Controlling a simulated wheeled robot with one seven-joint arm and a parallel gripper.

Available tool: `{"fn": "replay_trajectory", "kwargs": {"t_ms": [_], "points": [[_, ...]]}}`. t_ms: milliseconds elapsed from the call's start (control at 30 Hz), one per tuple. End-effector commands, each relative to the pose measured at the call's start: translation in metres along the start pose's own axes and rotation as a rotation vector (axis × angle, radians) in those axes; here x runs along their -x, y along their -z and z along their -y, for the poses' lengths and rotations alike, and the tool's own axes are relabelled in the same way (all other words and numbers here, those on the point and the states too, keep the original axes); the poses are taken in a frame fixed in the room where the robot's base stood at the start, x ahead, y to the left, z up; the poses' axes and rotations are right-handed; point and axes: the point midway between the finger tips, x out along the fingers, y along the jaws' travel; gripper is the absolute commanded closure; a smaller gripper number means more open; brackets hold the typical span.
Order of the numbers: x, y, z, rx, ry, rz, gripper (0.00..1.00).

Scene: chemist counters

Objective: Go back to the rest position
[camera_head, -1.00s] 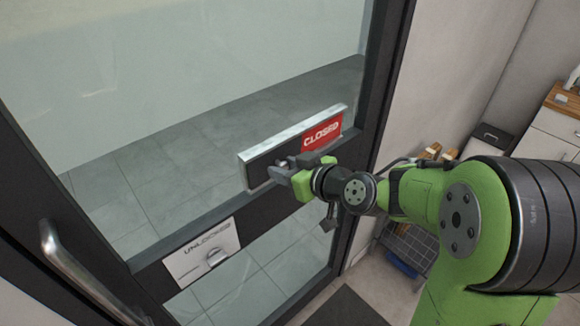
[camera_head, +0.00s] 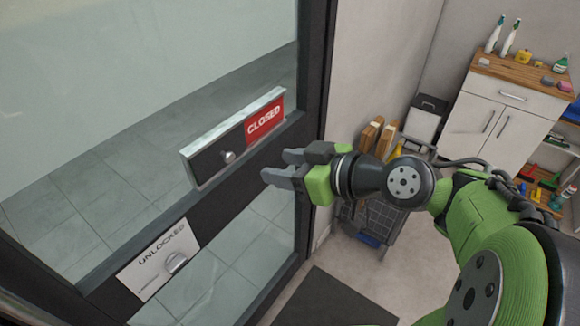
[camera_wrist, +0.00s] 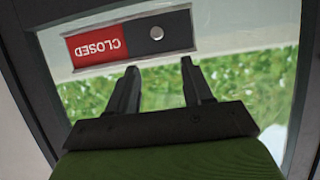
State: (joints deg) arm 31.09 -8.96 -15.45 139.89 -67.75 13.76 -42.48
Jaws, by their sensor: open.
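My gripper (camera_head: 283,166) is open and empty in front of the glass door, to the right of the sign's knob in the head view. The sign box (camera_head: 205,162) on the door's crossbar shows a red CLOSED panel (camera_head: 264,121), with a round knob (camera_head: 229,157) left of the panel. In the wrist view the sign (camera_wrist: 131,41) appears upside down beyond the two fingers (camera_wrist: 160,82), which are apart with nothing between them. The fingers look clear of the knob.
A lock plate (camera_head: 160,258) reading UNLOCKED sits lower on the door. To the right are a cart (camera_head: 378,222), a bin (camera_head: 427,118), a white cabinet (camera_head: 500,120) with bottles on top, and a shelf of bright items. A dark mat (camera_head: 335,300) lies on the floor.

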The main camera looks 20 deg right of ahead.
Motion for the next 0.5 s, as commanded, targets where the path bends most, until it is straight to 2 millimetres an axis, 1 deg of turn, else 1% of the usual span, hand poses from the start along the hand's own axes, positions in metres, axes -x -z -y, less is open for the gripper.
{"fn": "replay_trajectory", "kwargs": {"t_ms": [33,133,500], "points": [[0.0057,0.0003,-0.0001,0.001,-0.002,-0.001,0.50],[0.0109,0.0003,0.0003,0.001,0.000,0.000,0.50],[0.0108,0.0003,0.0003,0.001,0.001,0.000,0.50]]}}
